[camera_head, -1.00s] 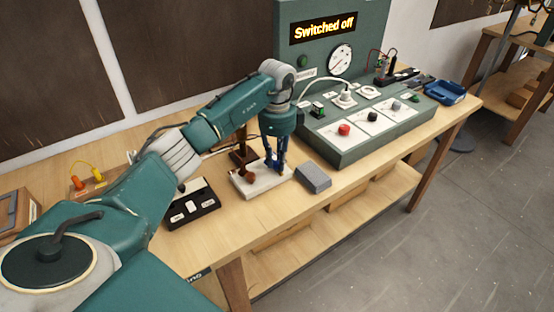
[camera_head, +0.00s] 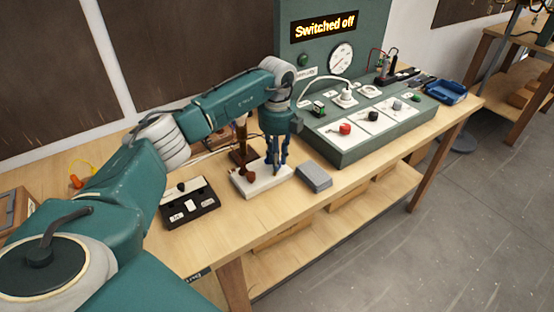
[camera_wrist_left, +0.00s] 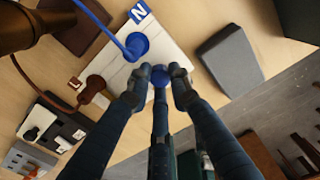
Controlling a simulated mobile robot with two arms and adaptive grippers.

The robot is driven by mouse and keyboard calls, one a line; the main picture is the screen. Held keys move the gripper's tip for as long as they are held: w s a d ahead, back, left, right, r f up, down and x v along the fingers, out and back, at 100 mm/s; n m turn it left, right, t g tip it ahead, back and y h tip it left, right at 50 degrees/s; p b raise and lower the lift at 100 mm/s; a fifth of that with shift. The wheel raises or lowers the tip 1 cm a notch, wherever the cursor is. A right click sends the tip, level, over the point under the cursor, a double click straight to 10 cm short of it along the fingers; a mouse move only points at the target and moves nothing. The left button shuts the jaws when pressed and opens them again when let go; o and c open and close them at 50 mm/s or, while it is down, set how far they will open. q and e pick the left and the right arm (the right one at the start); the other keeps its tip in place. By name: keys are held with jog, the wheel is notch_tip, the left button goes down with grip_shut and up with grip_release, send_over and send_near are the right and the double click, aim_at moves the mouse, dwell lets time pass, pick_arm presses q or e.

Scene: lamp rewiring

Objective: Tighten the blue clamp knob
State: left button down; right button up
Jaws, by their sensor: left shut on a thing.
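The blue clamp knob (camera_wrist_left: 160,75) shows as a small round blue top between my left fingertips. My left gripper (camera_head: 277,166) points down over the right part of the white terminal block (camera_head: 247,188) and is shut on the knob. The gripper also shows in the left wrist view (camera_wrist_left: 159,84), with its fingers on both sides of the knob. A blue wire (camera_wrist_left: 98,20) runs into a blue terminal (camera_wrist_left: 137,46) beside an N label. A brown terminal (camera_wrist_left: 95,87) with a brown wire sits on the same block. The fingers hide the knob's sides. My right gripper is out of view.
A grey block (camera_head: 314,176) lies just right of the terminal block. A black switch box (camera_head: 189,206) stands to the left. A dark lamp stem (camera_head: 242,138) rises behind. The green test console (camera_head: 345,150) reads "Switched off". The table's front edge is close.

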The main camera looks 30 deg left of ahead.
pick_arm(q)
jog(key=m+b, duration=0.1)
jog(key=m, duration=0.6)
jog(key=shift+d, duration=0.1)
jog(key=m, duration=0.4)
jog(key=shift+b, duration=0.3)
jog(key=m, duration=0.3)
jog(key=shift+m, duration=0.4)
jog(key=m, duration=0.3)
jog(key=m+b, duration=0.1)
jog(key=m, duration=0.2)
jog(key=shift+s+a, duration=0.1)
jog(key=shift+a, duration=0.1)
jog(key=m, duration=0.5)
jog(key=shift+a+m, duration=0.1)
jog(key=shift+m, duration=0.3)
jog(key=c, duration=1.6)
grip_release()
